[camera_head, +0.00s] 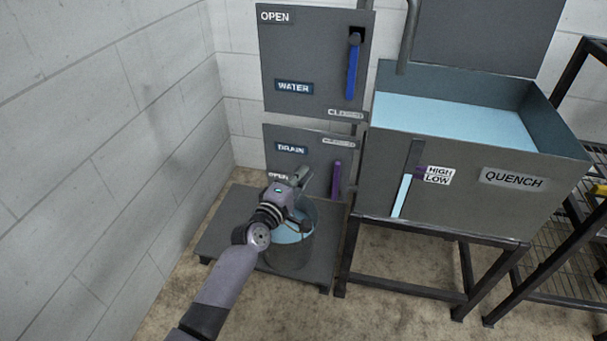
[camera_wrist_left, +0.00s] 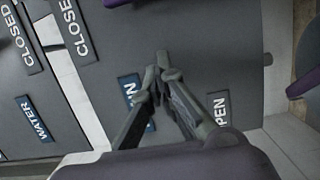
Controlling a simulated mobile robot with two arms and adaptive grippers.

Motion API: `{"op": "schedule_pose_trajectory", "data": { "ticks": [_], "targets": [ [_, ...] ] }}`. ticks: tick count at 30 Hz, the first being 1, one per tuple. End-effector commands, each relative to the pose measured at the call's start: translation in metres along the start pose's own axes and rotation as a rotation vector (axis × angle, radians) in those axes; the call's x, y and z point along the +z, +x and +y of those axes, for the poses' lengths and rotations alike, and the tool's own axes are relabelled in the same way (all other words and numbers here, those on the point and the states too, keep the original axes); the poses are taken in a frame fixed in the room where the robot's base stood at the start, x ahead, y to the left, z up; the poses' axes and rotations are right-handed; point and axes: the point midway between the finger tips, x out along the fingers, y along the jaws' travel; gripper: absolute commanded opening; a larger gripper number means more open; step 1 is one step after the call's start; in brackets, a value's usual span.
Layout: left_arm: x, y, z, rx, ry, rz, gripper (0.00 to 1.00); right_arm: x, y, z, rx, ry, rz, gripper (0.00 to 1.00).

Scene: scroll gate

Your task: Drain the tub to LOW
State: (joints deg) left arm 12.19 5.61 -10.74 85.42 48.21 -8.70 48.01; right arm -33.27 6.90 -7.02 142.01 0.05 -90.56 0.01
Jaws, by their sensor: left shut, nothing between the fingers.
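The grey tub (camera_head: 470,185) marked QUENCH holds light blue water (camera_head: 455,118). Its gauge (camera_head: 403,190) has a light blue column whose top is close to the HIGH and LOW labels (camera_head: 438,175); the exact level is too small to tell. The drain panel (camera_head: 310,165) has CLOSED at its top and OPEN at its lower left. The purple drain lever (camera_head: 336,180) hangs at its right side. My left gripper (camera_head: 303,175) is in front of the panel, left of the lever and apart from it. In the wrist view its fingers (camera_wrist_left: 160,68) are shut and empty before the DRAIN label.
Above is the water panel (camera_head: 310,60) with a blue lever (camera_head: 352,70) pointing down. A bucket (camera_head: 290,250) with light blue liquid stands on a low grey platform (camera_head: 225,225) under my left arm. A block wall is at left. A rack (camera_head: 560,250) stands at right.

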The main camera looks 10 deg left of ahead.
Motion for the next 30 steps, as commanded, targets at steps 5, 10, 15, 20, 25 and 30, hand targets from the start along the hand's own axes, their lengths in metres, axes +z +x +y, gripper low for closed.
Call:
{"op": "schedule_pose_trajectory", "data": {
  "ticks": [5, 10, 15, 20, 25, 30],
  "targets": [
    [0.001, -0.027, -0.001, -0.005, -0.001, -0.001, 0.00, -0.004, -0.008, -0.002, -0.006, 0.009, 0.003, 0.38],
    [0.001, -0.056, -0.002, -0.006, -0.001, -0.001, 0.00, -0.005, -0.013, 0.001, 0.001, 0.006, 0.003, 0.38],
    [0.001, -0.082, -0.002, -0.006, -0.001, -0.002, 0.00, -0.006, -0.017, 0.002, 0.003, 0.004, 0.002, 0.38],
    [0.001, -0.093, -0.002, -0.004, -0.001, -0.001, 0.00, -0.006, -0.018, 0.003, 0.007, -0.002, 0.001, 0.38],
    [0.003, -0.096, -0.002, -0.008, 0.005, -0.006, 0.00, -0.007, -0.018, 0.002, 0.004, 0.000, 0.005, 0.38],
    [0.033, -0.117, -0.017, -0.104, 0.170, -0.108, 0.00, -0.007, -0.018, 0.002, 0.003, 0.001, 0.005, 0.38]
  ]
}}
